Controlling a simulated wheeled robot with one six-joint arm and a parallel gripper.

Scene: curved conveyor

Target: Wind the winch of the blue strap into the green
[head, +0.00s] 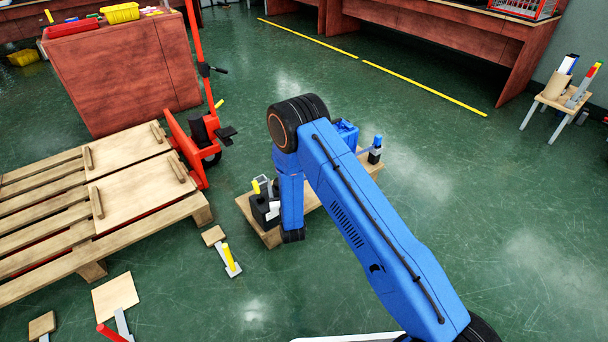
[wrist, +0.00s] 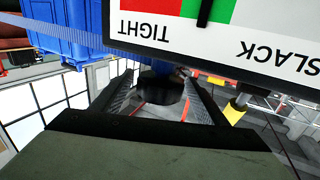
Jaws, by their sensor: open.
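The black winch (head: 265,208) with a yellow-handled crank (head: 257,186) sits on a wooden board (head: 322,202) on the floor. A blue crate (head: 346,134) stands on the board and also shows in the wrist view (wrist: 50,28). The blue strap (wrist: 130,50) runs below the gauge panel (wrist: 270,62). The panel appears upside down; its black pointer (wrist: 206,12) lies over the green, right of the red. My gripper (wrist: 165,78) is open; a black round part (wrist: 160,92) shows between its fingers, contact unclear. A yellow handle (wrist: 236,108) is right of the fingers. My arm hides the gripper in the head view.
A wooden pallet (head: 60,262) and a red pallet jack (head: 192,150) are at the left. Small boards with a yellow handle (head: 229,257) lie on the floor in front. A small stool (head: 552,104) stands at the right. The green floor right of the board is clear.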

